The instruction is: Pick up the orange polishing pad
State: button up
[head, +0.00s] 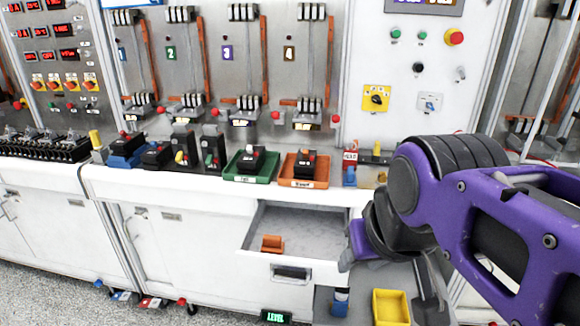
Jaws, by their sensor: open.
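A small orange block-like object (272,243), which looks like the polishing pad, lies in the open drawer (315,222) near its front left. My gripper (430,290) points down at the lower right, beyond the drawer's right side and apart from the pad. Its jaws are open, and nothing shows between them. My purple arm covers the right part of the scene and hides part of the bench there.
An orange tray (318,184) and a green tray (240,178), each with a black device, stand on the bench above the drawer. A yellow bin (391,308) sits low, left of my gripper. The drawer's floor is mostly clear.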

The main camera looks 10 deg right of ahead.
aim_at(271, 244)
jog(key=i+j+z, duration=0.25)
jog(key=j, duration=0.15)
jog(key=j+z, duration=0.2)
jog(key=j, duration=0.2)
jog(key=j+z, duration=0.25)
jog(key=j, duration=0.2)
jog(key=i, duration=0.05)
